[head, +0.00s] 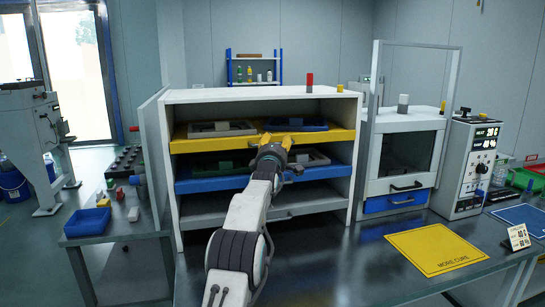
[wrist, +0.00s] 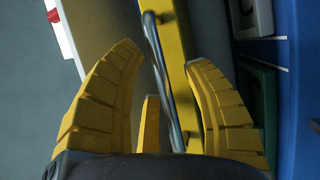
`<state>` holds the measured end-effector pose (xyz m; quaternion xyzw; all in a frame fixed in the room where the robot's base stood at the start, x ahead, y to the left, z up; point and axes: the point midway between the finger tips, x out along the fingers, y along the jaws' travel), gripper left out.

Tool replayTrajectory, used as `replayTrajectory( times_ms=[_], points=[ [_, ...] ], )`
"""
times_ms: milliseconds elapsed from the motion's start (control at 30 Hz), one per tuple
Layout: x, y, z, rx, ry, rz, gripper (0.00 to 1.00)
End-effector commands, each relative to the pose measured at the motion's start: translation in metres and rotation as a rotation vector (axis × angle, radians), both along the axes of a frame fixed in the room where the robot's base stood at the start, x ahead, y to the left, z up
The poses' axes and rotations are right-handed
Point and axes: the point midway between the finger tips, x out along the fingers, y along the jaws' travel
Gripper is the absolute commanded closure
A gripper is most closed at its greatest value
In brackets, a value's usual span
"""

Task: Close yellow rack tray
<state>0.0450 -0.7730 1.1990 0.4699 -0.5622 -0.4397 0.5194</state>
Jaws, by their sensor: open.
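The yellow rack tray (head: 200,147) is the top tray in the white rack (head: 240,97). Its front stands at or slightly out from the rack's opening, and it carries a light frame (head: 222,129) and a dark frame (head: 297,125). My gripper (head: 280,145) is at the middle of the tray's front and hides part of it. In the wrist view my gripper (wrist: 160,60) is open, its yellow fingers on either side of the tray's dark bar handle (wrist: 158,75). The yellow tray front (wrist: 178,35) lies just beyond the handle. Contact cannot be told.
A blue tray (head: 205,185) with frames sits below, and a grey tray (head: 300,208) is lowest. A white cabinet (head: 403,150) with a blue drawer stands to the right. A yellow mat (head: 437,249) lies on the dark table (head: 340,265), whose front area is largely clear.

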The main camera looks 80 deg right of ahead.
Motion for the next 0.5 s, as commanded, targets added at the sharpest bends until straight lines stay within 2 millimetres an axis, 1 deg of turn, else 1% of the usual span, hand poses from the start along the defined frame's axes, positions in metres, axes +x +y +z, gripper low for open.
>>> replayTrajectory(
  times_ms=[267, 500],
  points=[
    [0.000, 0.019, -0.002, 0.000, 0.000, 0.000, 0.55],
    [0.001, 0.040, -0.007, 0.001, 0.000, 0.000, 0.55]
  ],
)
